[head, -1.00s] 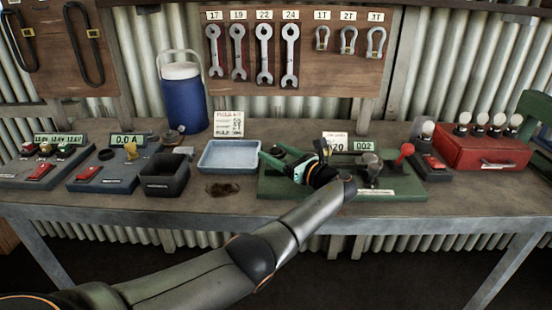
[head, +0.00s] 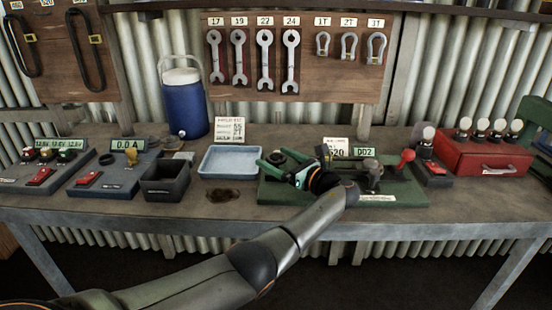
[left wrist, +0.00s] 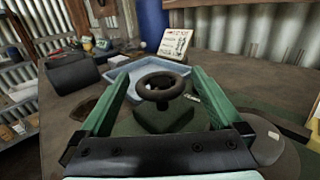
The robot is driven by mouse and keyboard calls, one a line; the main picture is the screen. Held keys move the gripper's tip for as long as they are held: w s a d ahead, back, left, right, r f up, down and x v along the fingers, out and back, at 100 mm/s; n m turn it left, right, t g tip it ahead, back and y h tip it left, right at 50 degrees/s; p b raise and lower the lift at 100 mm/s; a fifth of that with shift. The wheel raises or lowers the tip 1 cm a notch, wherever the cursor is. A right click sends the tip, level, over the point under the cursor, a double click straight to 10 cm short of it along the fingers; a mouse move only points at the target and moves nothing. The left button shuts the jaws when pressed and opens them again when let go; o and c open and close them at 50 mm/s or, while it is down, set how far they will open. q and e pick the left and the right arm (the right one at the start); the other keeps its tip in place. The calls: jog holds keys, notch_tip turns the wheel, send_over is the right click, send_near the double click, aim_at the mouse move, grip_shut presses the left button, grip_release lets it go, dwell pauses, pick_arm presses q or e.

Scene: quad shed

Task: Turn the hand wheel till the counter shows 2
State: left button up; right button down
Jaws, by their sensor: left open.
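The hand wheel (left wrist: 162,84) is a small dark ring on a green block in the left wrist view. It shows in the head view as a dark ring (head: 277,158) at the left end of the green base (head: 390,200). My left gripper (head: 274,161) is open, its green fingers on either side of the wheel with a gap to each. I cannot tell how far it is above the wheel. The counter (head: 364,152) on the base reads 002. My wrist hides part of the base. My right gripper is not in view.
A blue tray (head: 229,161) and a black bin (head: 166,179) are left of the base. A lever with a red knob (head: 407,156) stands at the right of the base. A red box (head: 484,155) with bulbs is farther right. The front bench strip is clear.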

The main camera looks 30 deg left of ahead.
pick_arm(q)
send_over(312, 196)
jog(key=shift+s, duration=0.1)
dwell(0.7)
